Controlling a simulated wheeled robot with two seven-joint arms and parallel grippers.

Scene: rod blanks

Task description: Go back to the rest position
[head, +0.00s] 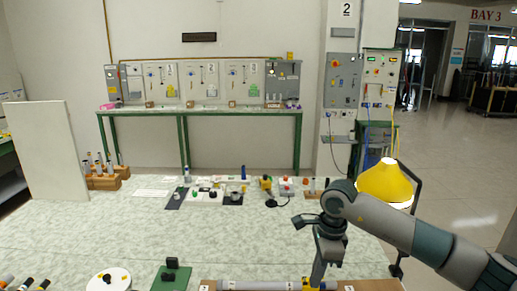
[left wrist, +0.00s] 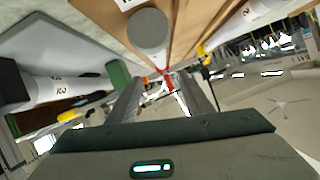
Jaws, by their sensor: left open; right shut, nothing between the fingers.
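My right arm comes in from the right in the head view. Its gripper (head: 318,277) points down at the bottom edge, by a yellow block (head: 329,286) near the right end of a grey rod (head: 262,285). The gripper is shut with nothing held; its tips are hard to make out. My left gripper is outside the head view. In the left wrist view my left gripper (left wrist: 162,84) is open and empty. Beyond it is the round grey end of a rod (left wrist: 148,28) beside wooden boards (left wrist: 190,30).
A wooden board (head: 372,286) lies under the rod. A white disc (head: 95,280) and a green block with a black clamp (head: 171,275) stand to its left. Small fixtures (head: 205,194) line the table's far side beside a yellow lamp (head: 385,182). The middle of the table (head: 190,236) is clear.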

